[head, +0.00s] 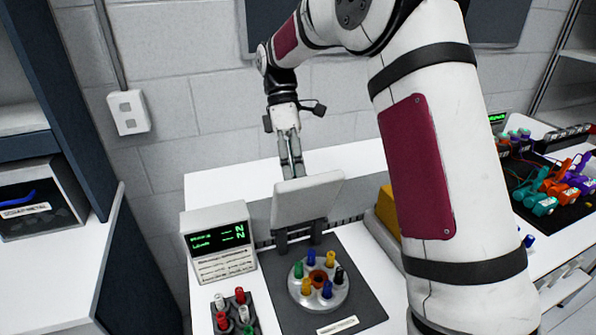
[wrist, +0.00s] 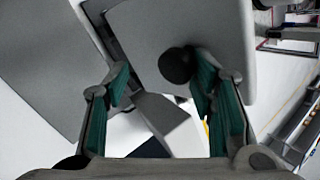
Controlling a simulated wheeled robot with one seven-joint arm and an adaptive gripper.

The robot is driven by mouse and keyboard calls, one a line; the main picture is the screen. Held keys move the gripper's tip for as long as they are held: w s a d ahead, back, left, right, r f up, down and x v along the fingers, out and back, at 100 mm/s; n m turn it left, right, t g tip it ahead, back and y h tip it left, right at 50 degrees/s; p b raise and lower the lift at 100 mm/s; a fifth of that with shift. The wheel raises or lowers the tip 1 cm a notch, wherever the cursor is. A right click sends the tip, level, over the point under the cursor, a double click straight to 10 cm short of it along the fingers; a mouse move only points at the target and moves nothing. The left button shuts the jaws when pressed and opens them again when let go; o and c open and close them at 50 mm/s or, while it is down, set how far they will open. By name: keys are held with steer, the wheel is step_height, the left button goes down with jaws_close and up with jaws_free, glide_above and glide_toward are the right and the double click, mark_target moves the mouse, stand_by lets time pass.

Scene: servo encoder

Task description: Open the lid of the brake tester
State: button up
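The brake tester (head: 358,275) appears to be the dark-topped unit with a round grey disc (head: 318,291) carrying several coloured pegs. Its light grey lid (head: 308,196) stands raised and tilted at the back on two dark hinge arms, and the disc is uncovered. My gripper (head: 292,172) points down at the lid's top edge, with the tips partly hidden by the lid. In the wrist view, my gripper (wrist: 160,85) has its green-padded fingers apart. A grey panel (wrist: 135,25), a dark round knob (wrist: 177,65) and a grey block (wrist: 165,118) show near them. I cannot tell whether the fingers touch the lid.
A display box (head: 218,241) with green text stands left of the tester. A rack of red, white and green pegs (head: 234,312) sits in front. A yellow object (head: 389,211) is to the right, partly behind my arm. Coloured connectors (head: 555,185) lie at far right.

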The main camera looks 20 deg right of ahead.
steer(key=v, duration=0.7)
steer(key=shift+r, duration=0.25)
steer(key=shift+w, duration=0.15)
steer(key=shift+w, duration=0.1)
